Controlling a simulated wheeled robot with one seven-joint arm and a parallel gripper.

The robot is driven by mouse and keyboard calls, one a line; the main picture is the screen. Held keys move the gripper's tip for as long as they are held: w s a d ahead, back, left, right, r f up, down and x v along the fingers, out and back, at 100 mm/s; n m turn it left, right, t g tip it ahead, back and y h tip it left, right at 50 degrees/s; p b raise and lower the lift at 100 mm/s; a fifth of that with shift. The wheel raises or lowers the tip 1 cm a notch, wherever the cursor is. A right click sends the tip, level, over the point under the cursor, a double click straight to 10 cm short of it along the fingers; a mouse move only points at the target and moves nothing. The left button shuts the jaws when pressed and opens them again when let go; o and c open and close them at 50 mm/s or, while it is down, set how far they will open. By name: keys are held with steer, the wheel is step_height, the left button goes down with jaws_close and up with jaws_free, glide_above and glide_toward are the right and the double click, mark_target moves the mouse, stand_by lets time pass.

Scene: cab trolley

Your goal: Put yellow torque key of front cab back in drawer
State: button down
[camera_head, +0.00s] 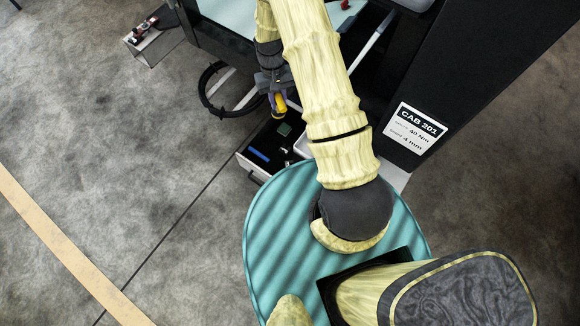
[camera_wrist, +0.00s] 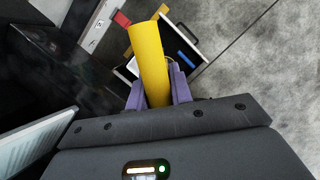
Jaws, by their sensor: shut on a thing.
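The yellow torque key (camera_head: 279,105) is held in my gripper (camera_head: 274,94), which is shut on it. In the wrist view the key is a yellow cylinder (camera_wrist: 150,60) between the purple fingers of my gripper (camera_wrist: 158,92). The open drawer (camera_head: 243,160) lies below the key in the head view, with a dark inside. It also shows behind the key in the wrist view (camera_wrist: 215,58). The key appears to be above the drawer; its gap to the drawer floor cannot be told. The key's far end hides part of the drawer in the wrist view.
A blue item (camera_head: 258,155) and a green item (camera_head: 284,129) lie in the drawer. A black cable loop (camera_head: 205,92) is left of it. A dark cab panel with a "CAB 201" label (camera_head: 417,128) stands at right. A small box (camera_head: 153,40) juts out at upper left. Floor at left is clear.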

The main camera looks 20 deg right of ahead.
steer(key=shift+w+d, duration=0.15)
steer(key=shift+w, duration=0.5)
steer(key=shift+s+d, duration=0.1)
steer(key=shift+s, duration=0.3)
steer(key=shift+s+d+f+b, duration=0.1)
steer(key=shift+f+b, duration=0.25)
steer(key=shift+b, duration=0.05)
steer(key=s+f+n+h+b, duration=0.1)
steer(key=s+f+n+b, duration=0.2)
steer(key=f+b, duration=1.9)
steer(key=s+f+n+b, duration=0.3)
steer(key=f+n+b, duration=0.1)
steer(key=f+b, duration=1.8)
steer(key=shift+s+t+h+b, duration=0.2)
steer(key=shift+t+h+b, duration=0.15)
steer(key=shift+b, duration=0.75)
steer(key=shift+f+b, duration=1.4)
steer(key=shift+f, duration=1.1)
